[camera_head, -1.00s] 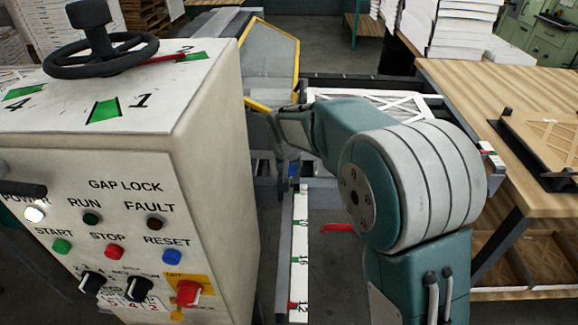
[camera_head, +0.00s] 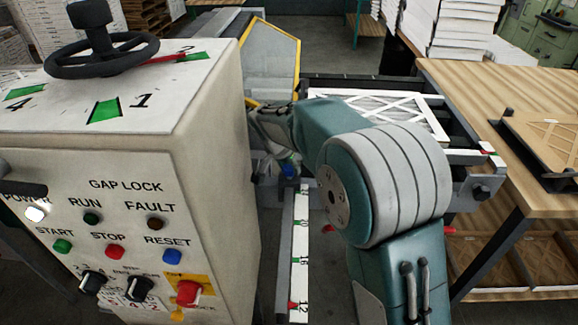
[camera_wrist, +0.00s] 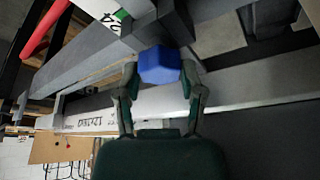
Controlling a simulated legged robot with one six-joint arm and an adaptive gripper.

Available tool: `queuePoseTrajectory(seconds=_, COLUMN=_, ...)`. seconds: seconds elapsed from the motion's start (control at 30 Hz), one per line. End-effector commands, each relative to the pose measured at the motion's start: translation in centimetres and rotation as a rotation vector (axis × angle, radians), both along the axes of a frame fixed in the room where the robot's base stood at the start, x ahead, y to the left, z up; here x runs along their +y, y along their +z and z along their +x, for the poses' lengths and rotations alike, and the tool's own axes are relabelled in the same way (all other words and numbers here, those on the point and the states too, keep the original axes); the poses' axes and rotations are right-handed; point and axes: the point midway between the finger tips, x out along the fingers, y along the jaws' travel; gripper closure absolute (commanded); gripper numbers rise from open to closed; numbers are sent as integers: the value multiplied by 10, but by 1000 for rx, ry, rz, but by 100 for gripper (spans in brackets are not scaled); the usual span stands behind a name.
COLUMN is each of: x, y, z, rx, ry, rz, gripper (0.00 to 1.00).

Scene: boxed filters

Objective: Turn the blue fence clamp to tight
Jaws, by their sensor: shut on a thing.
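The blue fence clamp (camera_wrist: 160,65) is a faceted blue knob on a dark block. In the wrist view my gripper (camera_wrist: 160,82) has one finger on each side of it and is shut on it. In the head view the clamp is a small blue patch (camera_head: 289,168) behind the control cabinet's right edge. A mark for tight cannot be made out at the clamp.
The control cabinet (camera_head: 215,150) with its black handwheel (camera_head: 100,55) stands close on the left. A white scale rail (camera_head: 300,250) runs toward me below the clamp. A white-framed filter (camera_head: 390,105) lies behind my arm. A wooden table (camera_head: 480,90) is at right.

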Motion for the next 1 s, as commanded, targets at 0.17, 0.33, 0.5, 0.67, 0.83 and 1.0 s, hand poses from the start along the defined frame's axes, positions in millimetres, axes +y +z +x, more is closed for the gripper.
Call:
queuePoseTrajectory(seconds=0.17, x=2, y=-4, z=-2, rx=7, ry=-3, rz=2, gripper=97)
queuePoseTrajectory(seconds=0.33, x=2, y=-4, z=-2, rx=8, ry=-3, rz=3, gripper=97)
queuePoseTrajectory(seconds=0.5, x=1, y=-3, z=-1, rx=5, ry=-3, rz=2, gripper=15)
queuePoseTrajectory(seconds=0.67, x=1, y=-1, z=-1, rx=3, ry=-2, rz=1, gripper=15)
queuePoseTrajectory(seconds=0.83, x=-1, y=-1, z=-1, rx=2, ry=2, rz=2, gripper=15)
queuePoseTrajectory(seconds=1.0, x=-1, y=-1, z=-1, rx=2, ry=74, rz=2, gripper=15)
